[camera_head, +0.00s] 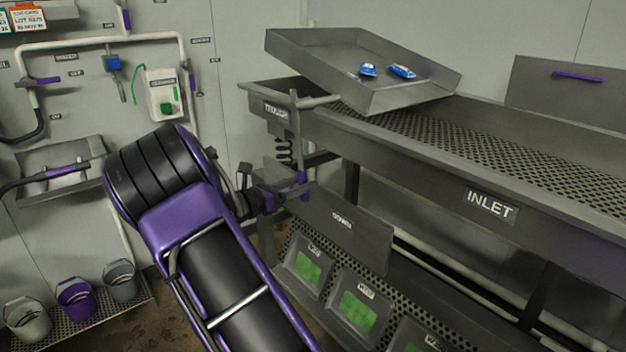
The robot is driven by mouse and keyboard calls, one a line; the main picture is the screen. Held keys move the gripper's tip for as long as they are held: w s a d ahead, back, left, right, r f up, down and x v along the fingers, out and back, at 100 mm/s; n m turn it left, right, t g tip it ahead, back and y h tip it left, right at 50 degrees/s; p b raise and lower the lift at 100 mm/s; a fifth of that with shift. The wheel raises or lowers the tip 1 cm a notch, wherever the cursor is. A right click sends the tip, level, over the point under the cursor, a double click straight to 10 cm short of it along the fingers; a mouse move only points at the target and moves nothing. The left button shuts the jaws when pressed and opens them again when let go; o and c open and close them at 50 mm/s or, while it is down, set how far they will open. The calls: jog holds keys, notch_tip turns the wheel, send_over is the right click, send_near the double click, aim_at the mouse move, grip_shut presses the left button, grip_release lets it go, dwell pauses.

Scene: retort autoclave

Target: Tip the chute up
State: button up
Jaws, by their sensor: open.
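The chute seems to be the grey metal tray (330,62) above the left end of the inlet trough. It sits tilted, with two blue packets (402,71) lying in it. A grey rod hangs from a crossbar at the trough's left end and ends in a purple grip (303,184). My gripper (290,192) is open beside this grip, reaching it from the left. The fingers are small and dark here, so I cannot tell whether they are around the grip or touch it.
The perforated trough labelled INLET (490,204) runs to the right. Below it are a grey labelled panel (342,225) and several bins with green contents (358,312). A spring (284,150) hangs near the rod. Buckets (76,298) stand on a low rack at left.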

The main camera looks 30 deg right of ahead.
jog(key=shift+w+d, duration=0.15)
jog(key=shift+d, duration=0.9)
jog(key=shift+w+d, duration=0.15)
jog(key=shift+d, duration=0.9)
jog(key=shift+c, duration=0.2)
grip_shut()
